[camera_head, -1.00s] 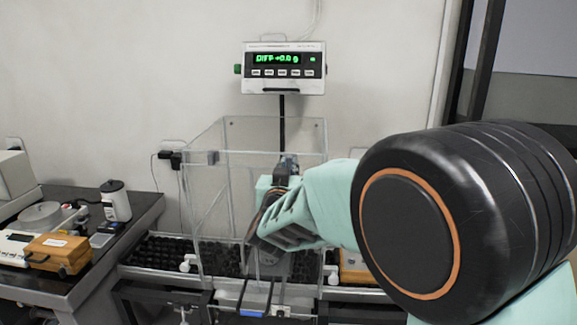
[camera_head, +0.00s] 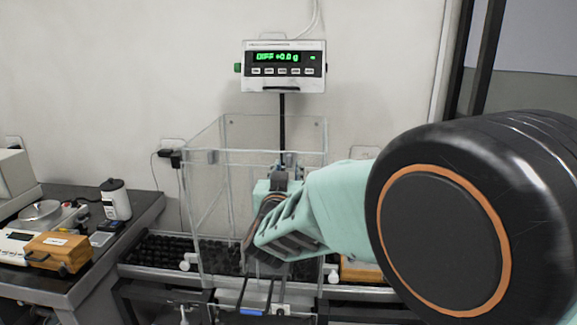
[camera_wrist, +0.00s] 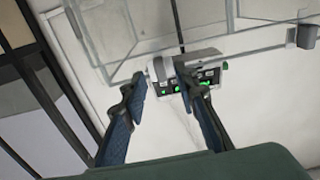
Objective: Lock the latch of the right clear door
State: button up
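The clear enclosure (camera_head: 225,165) stands upright on the weighing table, with its clear front panels facing me. My arm covers much of the right front, so I cannot tell exactly where the right clear door ends or how its latch sits. My gripper (camera_head: 288,163) is at the upper right front of the enclosure. Clear panel edges (camera_wrist: 115,55) pass beyond the fingers.
A weighing display (camera_head: 284,67) with green digits is on a post behind the enclosure; it also shows in the wrist view (camera_wrist: 178,85). A side table at left holds an orange-brown case (camera_head: 60,252) and a white bottle (camera_head: 116,200). A dark frame post stands at right.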

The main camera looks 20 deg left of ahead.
jog(key=v, duration=0.9)
jog(key=shift+s, duration=0.25)
